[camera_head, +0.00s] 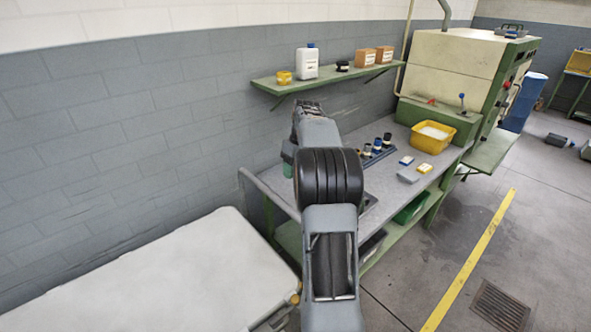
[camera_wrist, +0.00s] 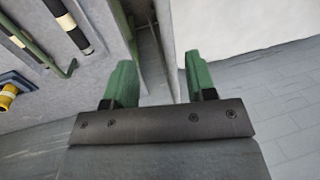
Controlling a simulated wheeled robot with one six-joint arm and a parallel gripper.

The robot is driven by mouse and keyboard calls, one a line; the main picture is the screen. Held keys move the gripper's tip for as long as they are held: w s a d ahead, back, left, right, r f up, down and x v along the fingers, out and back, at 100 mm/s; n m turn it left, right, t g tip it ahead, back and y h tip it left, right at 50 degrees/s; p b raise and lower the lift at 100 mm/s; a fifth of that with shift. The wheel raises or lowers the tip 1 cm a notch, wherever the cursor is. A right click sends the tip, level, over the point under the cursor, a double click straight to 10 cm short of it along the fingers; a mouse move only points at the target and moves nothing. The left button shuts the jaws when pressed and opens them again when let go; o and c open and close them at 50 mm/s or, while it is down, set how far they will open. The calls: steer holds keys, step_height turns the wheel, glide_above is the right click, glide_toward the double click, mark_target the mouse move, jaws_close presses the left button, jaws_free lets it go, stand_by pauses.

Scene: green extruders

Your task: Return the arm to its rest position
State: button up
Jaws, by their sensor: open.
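My arm rises in the middle of the head view and reaches over the grey workbench (camera_head: 285,192). Its end is mostly hidden behind my own arm links there; a bit of green shows at its left side. In the wrist view my gripper (camera_wrist: 160,85) has its two green fingers wide apart, with nothing between them. Behind the fingers I see a bench edge and a pale surface (camera_wrist: 240,30).
A green shelf (camera_head: 325,76) with a white jug (camera_head: 307,63) and boxes hangs on the wall behind my arm. A yellow tub (camera_head: 432,137) and small items stand on the bench to the right. A white-topped table (camera_head: 170,275) lies at left. Open floor is at right.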

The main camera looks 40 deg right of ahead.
stand_by(0.3)
steer(key=s+a+f+m, duration=0.1)
steer(key=f, duration=0.1)
steer(key=s+a+f+m+h, duration=0.1)
steer(key=a+f+m, duration=0.1)
steer(key=shift+s+a+m, duration=0.15)
steer(key=shift+s+m, duration=0.15)
steer(key=shift+s, duration=0.05)
steer(key=s+a+r+n+t, duration=0.1)
steer(key=s+a+r+t, duration=0.1)
steer(key=s+a, duration=0.5)
steer(key=s+a+r+n+t+h, duration=0.1)
steer(key=s+a, duration=0.7)
steer(key=a, duration=0.8)
steer(key=shift+s+a+r+n+t, duration=0.25)
steer(key=shift+r+n+t, duration=0.2)
steer(key=shift+n+t, duration=0.3)
steer(key=shift+c, duration=0.2)
